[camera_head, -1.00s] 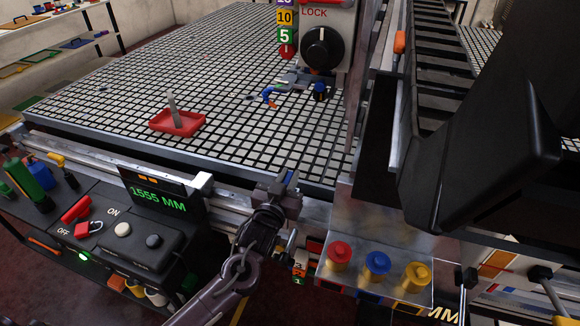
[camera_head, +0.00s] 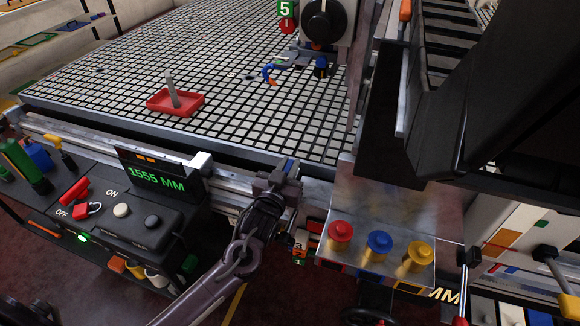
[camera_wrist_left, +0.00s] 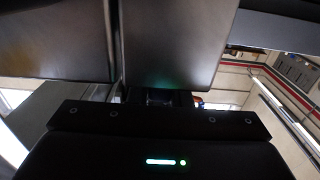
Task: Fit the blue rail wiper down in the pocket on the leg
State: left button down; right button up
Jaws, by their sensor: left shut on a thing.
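My left gripper (camera_head: 281,176) is at the near edge of the grid table in the head view, in front of the rail. It is shut on a small blue piece (camera_head: 291,168), which looks like the blue rail wiper; only a sliver shows between the fingers. In the left wrist view, large dark surfaces fill the upper part and the held piece cannot be made out. The gantry leg (camera_head: 388,135) stands to the right of the gripper, apart from it. I cannot make out the pocket on the leg. My right gripper is not in view.
The grid table (camera_head: 232,85) holds a red tray (camera_head: 188,108) with a grey post. A console with a display (camera_head: 157,179) stands at the lower left. A metal panel with red, blue and yellow knobs (camera_head: 378,243) is right of my left arm.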

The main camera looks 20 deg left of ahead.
pick_arm(q)
jog(key=shift+r, duration=0.1)
jog(key=c, duration=1.3)
grip_release()
jog(key=shift+r, duration=0.1)
jog(key=shift+o, duration=0.2)
notch_tip(320, 180, up, 20)
jog(key=shift+s+r, duration=0.15)
jog(key=shift+s, duration=0.1)
jog(key=shift+a, duration=0.1)
